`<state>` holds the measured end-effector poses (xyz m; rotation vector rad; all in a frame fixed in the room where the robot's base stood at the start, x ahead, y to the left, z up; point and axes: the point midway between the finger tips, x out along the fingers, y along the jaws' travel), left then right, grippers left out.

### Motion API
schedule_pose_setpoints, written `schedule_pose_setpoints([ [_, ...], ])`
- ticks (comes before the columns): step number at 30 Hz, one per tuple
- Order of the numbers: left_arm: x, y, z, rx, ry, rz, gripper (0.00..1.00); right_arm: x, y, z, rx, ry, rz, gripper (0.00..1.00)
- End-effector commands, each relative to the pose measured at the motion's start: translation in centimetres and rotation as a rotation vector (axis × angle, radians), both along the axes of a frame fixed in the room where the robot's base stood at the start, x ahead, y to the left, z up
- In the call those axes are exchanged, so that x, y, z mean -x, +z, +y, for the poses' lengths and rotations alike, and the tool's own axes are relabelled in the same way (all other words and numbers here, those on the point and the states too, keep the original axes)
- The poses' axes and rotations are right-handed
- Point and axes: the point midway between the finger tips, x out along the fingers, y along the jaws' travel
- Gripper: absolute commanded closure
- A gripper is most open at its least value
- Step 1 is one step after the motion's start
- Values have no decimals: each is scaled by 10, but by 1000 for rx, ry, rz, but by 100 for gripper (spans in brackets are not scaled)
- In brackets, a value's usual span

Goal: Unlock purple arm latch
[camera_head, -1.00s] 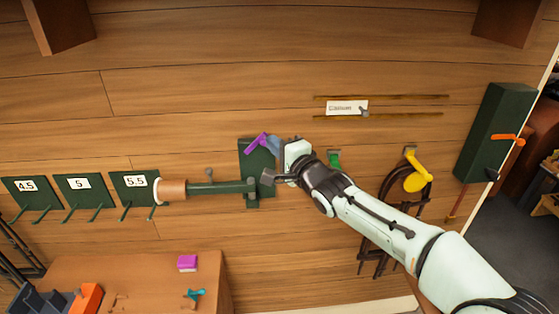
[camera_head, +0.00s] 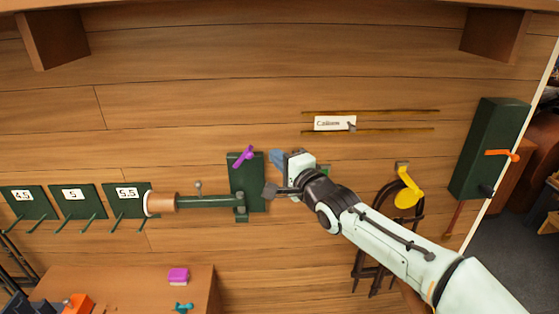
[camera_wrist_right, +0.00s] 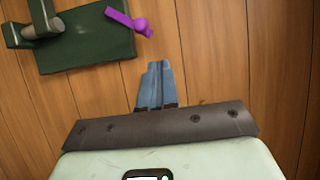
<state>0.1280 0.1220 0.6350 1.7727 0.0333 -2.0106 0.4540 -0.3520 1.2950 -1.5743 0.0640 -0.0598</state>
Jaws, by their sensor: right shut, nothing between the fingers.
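The purple latch (camera_head: 243,156) sits at the top of a dark green wall plate (camera_head: 253,186), tilted with its lower end to the left. It also shows in the right wrist view (camera_wrist_right: 128,22), at the plate's corner. A green arm (camera_head: 208,202) reaches left from the plate and ends in a brown roll with a pale rim (camera_head: 161,203). My right gripper (camera_head: 276,157) is shut and empty, just right of the plate and apart from the latch. Its blue fingers show in the right wrist view (camera_wrist_right: 158,70), below and right of the latch. My left gripper is out of view.
Green numbered racks (camera_head: 75,201) hang at the left. A yellow lever (camera_head: 407,190) and a green box with an orange handle (camera_head: 490,150) are at the right. A bench (camera_head: 120,280) holding a purple block (camera_head: 178,275) stands below. The wall above the plate is clear.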

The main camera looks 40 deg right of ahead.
Motion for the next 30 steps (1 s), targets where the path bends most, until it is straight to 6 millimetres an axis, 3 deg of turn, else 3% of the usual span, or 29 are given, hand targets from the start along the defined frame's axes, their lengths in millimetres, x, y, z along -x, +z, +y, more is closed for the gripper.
schedule_pose_setpoints([
  [1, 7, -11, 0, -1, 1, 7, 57, 18, -1, 0, -3, -1, -6, 100],
  [6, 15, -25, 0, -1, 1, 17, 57, 57, 1, 4, -3, -1, -4, 100],
  [12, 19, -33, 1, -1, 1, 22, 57, 84, 4, 6, -1, -1, -4, 100],
  [30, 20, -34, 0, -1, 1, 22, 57, 93, 6, 7, -1, 0, -2, 100],
])
